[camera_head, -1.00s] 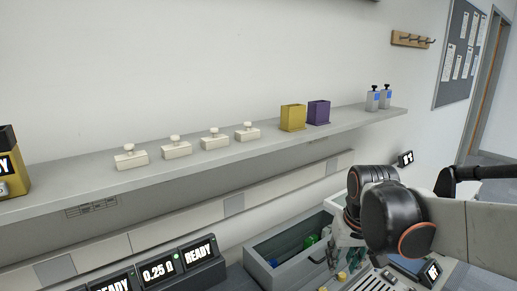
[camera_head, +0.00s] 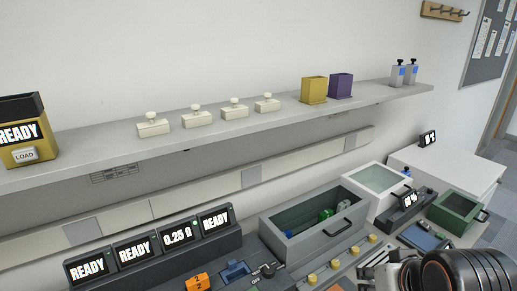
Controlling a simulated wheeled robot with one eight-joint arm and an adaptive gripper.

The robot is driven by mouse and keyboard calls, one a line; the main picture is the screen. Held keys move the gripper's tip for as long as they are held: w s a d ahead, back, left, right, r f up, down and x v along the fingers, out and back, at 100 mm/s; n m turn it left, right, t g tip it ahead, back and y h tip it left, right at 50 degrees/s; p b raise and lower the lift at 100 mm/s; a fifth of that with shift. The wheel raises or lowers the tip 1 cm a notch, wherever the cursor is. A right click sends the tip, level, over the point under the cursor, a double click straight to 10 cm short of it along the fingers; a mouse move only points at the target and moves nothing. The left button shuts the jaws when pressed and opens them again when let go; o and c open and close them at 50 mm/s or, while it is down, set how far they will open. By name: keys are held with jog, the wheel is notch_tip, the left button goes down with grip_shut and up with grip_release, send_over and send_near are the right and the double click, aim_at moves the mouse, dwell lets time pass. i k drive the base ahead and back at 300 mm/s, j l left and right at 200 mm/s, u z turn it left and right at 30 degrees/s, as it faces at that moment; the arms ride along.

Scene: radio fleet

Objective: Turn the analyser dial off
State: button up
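A dark rotary dial (camera_head: 267,270) sits on the grey bench unit at the bottom middle, with small lettering beside it that seems to read OFF. Which way its pointer is turned is too small to tell. Behind it to the left is a row of displays (camera_head: 150,246) reading READY, READY, 0.25 Ω and READY, with a green light by the 0.25 Ω one. Part of my dark arm fills the bottom right corner, to the right of the dial and apart from it.
An orange block (camera_head: 197,283) and a blue part (camera_head: 236,268) sit left of the dial. A grey open bin (camera_head: 285,232) with green items stands behind it. Yellow knobs (camera_head: 338,264) lie to the right. A wall shelf (camera_head: 215,140) with several white fixtures runs above.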

aim_at(269, 270)
jog(key=k+j+u, duration=0.15)
jog(key=u, duration=1.05)
jog(key=k+l+z, duration=0.1)
jog(key=z, duration=0.4)
jog(key=i+l+u, duration=0.1)
jog(key=i+l, duration=0.1)
jog(key=l, duration=0.05)
